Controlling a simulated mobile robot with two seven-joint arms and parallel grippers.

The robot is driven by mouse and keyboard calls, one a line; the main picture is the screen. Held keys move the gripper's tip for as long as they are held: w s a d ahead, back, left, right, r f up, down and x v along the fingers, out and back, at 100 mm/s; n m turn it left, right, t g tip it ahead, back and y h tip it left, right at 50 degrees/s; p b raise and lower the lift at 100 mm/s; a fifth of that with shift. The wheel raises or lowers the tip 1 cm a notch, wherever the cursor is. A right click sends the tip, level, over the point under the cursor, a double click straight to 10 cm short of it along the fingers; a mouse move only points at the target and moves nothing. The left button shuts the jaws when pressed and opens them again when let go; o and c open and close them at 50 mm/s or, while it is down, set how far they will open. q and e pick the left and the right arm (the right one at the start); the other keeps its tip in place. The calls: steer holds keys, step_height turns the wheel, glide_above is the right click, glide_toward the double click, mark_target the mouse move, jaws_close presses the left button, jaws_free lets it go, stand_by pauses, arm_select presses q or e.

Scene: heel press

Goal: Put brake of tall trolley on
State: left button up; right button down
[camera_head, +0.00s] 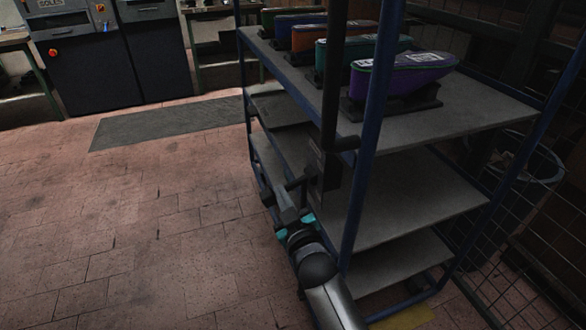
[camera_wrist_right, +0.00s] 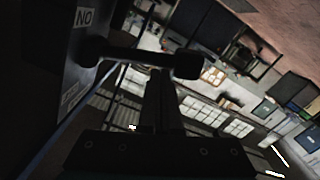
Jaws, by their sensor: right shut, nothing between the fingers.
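The tall trolley (camera_head: 440,128) has a blue tube frame and grey shelves and stands at centre right in the head view. A dark plate (camera_head: 325,168) is on its near left side, with a short black lever (camera_head: 298,184) sticking out to the left. In the right wrist view, the lever (camera_wrist_right: 140,56) ends in a round knob (camera_wrist_right: 187,65) and comes from the plate (camera_wrist_right: 86,25), which bears partly readable lettering. My right gripper (camera_head: 279,190) is shut and empty, its fingertips close by the lever; I cannot tell whether they touch. My left gripper is out of view.
Several coloured shoe-like forms (camera_head: 408,78) stand on the top shelf. A wire mesh fence (camera_head: 515,270) and a dark bin (camera_head: 530,185) are at the right. A grey mat (camera_head: 165,122) and dark machines (camera_head: 110,60) lie beyond. The brick floor at left is clear.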

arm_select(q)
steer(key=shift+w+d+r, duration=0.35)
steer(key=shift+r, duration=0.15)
arm_select(e)
steer(key=shift+d+f+n, duration=0.15)
steer(key=shift+f+n, duration=0.5)
steer(key=shift+n, duration=0.15)
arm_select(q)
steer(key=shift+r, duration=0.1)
arm_select(e)
steer(key=shift+r, duration=0.1)
